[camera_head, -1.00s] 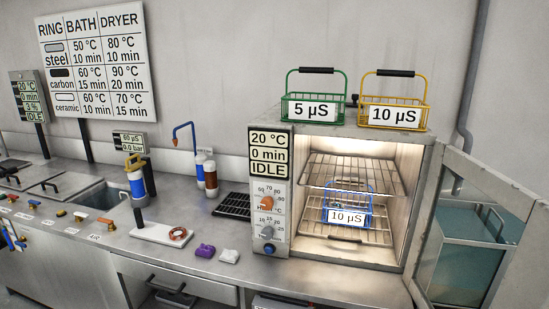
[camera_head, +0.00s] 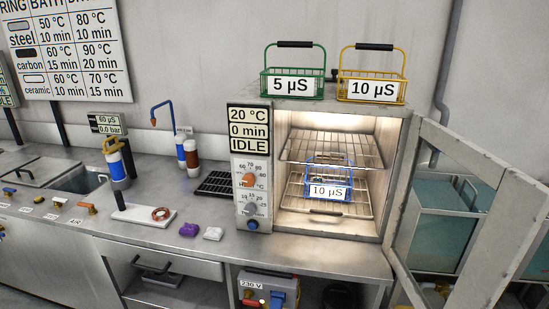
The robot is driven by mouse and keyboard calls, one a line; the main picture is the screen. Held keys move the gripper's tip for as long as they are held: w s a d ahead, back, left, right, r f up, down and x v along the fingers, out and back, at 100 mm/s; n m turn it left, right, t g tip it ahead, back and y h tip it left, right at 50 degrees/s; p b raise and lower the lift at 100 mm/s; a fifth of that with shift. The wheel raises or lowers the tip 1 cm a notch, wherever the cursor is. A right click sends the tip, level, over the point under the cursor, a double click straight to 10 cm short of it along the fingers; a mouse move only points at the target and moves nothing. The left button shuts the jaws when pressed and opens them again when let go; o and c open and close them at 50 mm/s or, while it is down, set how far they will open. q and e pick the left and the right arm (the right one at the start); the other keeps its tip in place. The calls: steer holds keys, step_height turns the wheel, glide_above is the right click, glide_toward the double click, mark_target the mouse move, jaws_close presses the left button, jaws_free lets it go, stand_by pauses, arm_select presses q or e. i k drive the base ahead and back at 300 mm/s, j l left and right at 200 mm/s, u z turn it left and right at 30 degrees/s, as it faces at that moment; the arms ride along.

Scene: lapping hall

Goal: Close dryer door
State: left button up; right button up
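The dryer (camera_head: 251,218) stands on the steel counter with its lit chamber facing me. Its glass door (camera_head: 449,205) is wide open, swung out to the right of the chamber. A small blue basket (camera_head: 345,192) labelled 10 µS sits on a wire rack inside the dryer. The display (camera_head: 248,131) reads 20 °C, 0 min, IDLE. Neither of my grippers is in the head view.
A green basket (camera_head: 293,84) labelled 5 µS and a yellow basket (camera_head: 372,90) labelled 10 µS stand on the dryer's top. Purple (camera_head: 189,230) and white (camera_head: 213,233) items lie on the counter left of it. A blue-green tank (camera_head: 446,228) is behind the door.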

mark_target(519, 208)
steer(key=i+l+u, duration=0.15)
steer(key=l, duration=0.8)
steer(key=i+l+u, duration=0.15)
steer(key=l, duration=0.8)
steer(key=i+l+u, duration=0.15)
steer(key=l, duration=0.85)
steer(key=k+j, duration=0.05)
